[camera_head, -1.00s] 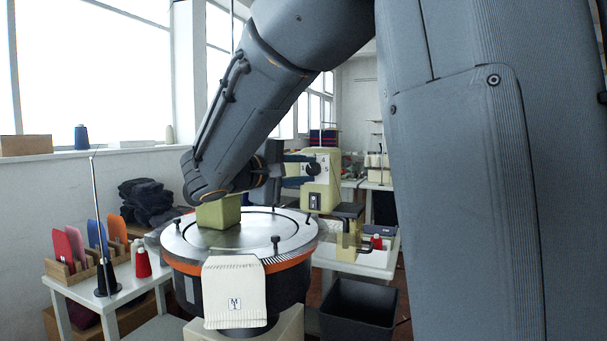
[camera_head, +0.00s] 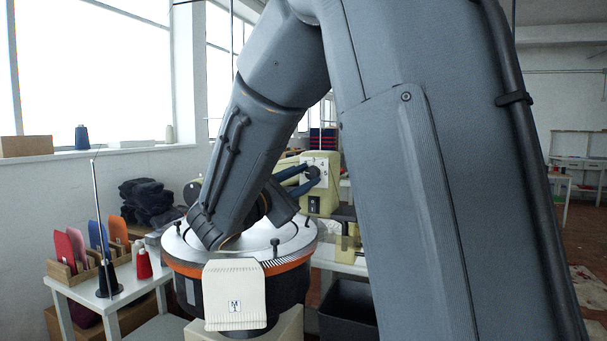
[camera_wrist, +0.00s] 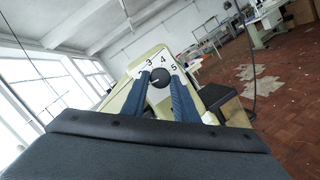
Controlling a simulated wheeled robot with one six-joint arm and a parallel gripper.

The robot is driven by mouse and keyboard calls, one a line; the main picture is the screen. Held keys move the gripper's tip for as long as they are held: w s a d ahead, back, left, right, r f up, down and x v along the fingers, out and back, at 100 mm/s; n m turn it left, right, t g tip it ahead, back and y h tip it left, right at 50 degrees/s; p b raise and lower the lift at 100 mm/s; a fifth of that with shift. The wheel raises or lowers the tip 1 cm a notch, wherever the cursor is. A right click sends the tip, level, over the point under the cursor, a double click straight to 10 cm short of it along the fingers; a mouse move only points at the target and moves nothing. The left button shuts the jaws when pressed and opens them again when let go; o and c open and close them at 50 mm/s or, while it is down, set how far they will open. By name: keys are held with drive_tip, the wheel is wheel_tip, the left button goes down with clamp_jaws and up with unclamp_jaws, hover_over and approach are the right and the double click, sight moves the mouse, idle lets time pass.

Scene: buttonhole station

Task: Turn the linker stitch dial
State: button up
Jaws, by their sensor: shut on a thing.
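The stitch dial (camera_wrist: 160,76) is a dark round knob with a pale pointer mark on a white plate numbered 3, 4, 5. The plate is on the front of a cream machine head (camera_wrist: 133,98). In the wrist view my gripper (camera_wrist: 160,84) has its two blue fingers on either side of the dial, shut on it. The pointer looks turned toward the lower left in that view. In the head view the fingers reach the dial (camera_head: 312,173) from the left, and my arm hides part of the machine.
A round steel linker plate (camera_head: 285,238) with upright pegs lies below my arm, with a cream knitted piece (camera_head: 234,295) hanging at its front. A white side table (camera_head: 110,290) stands left. A black bin (camera_head: 348,308) is partly hidden by my arm.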

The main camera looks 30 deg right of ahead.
drive_tip(key=shift+s+d+f+n+p, duration=0.15)
drive_tip(key=shift+n+p, duration=0.15)
drive_tip(key=shift+n, duration=0.6)
drive_tip(key=o, duration=1.1)
drive_tip(key=shift+c, duration=0.2)
drive_tip(key=b+v, duration=0.1)
drive_tip(key=v, duration=0.7)
drive_tip(key=shift+d+f, duration=0.1)
